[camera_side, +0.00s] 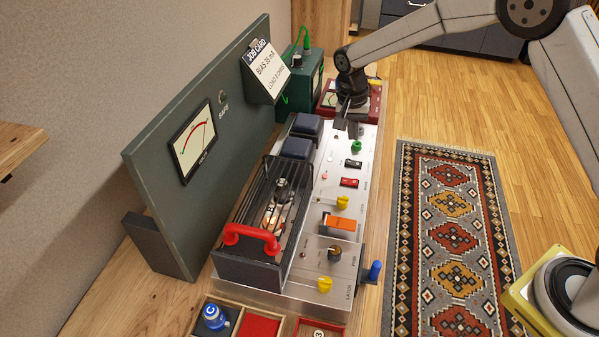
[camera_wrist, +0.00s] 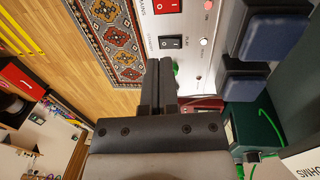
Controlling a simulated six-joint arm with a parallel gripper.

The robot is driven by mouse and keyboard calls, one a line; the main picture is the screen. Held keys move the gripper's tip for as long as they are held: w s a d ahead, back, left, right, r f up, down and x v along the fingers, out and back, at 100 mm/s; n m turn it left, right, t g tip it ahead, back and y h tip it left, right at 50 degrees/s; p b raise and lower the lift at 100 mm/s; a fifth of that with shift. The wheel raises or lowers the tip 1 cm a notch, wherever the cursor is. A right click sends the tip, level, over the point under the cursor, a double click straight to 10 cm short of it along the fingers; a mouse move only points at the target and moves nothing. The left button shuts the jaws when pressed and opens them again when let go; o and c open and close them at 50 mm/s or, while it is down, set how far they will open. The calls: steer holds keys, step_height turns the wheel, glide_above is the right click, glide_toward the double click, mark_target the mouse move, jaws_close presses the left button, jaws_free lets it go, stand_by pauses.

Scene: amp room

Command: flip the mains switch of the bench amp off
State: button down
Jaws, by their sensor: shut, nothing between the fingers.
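The bench amp's silver panel (camera_side: 322,201) runs along the bench with a row of controls. The mains switch is a red rocker (camera_side: 349,182); it also shows at the top edge of the wrist view (camera_wrist: 167,6), beside the MAINS lettering. I cannot tell surely which way it is tipped. A black rocker (camera_side: 353,163), the standby/play switch (camera_wrist: 171,42), sits between it and my gripper. My gripper (camera_side: 346,127) is shut and empty over the panel's far end, near the green knob (camera_side: 356,147). Its fingertips (camera_wrist: 159,62) point towards the black rocker, apart from the mains switch.
A cage with glowing tubes (camera_side: 272,205) and a red handle (camera_side: 252,238) stands left of the controls. A green box (camera_side: 304,78) stands behind.

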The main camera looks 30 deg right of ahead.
mark_target(349, 181)
steer(key=shift+f, duration=0.15)
steer(key=f, duration=0.9)
steer(key=s+d+f, duration=0.1)
steer(key=f, duration=0.3)
steer(key=shift+s+d+f, duration=0.1)
steer(key=shift+f, duration=0.2)
steer(key=shift+s+d+f, duration=0.15)
steer(key=shift+f, duration=0.2)
stand_by(0.3)
steer(key=shift+w+a+r, duration=0.15)
steer(key=shift+w+a, duration=0.4)
steer(key=shift+a, duration=0.1)
steer(key=shift+r, duration=0.1)
step_height(349, 181, up, 14)
steer(key=w+a, duration=0.1)
steer(key=shift+w, duration=0.15)
stand_by(0.6)
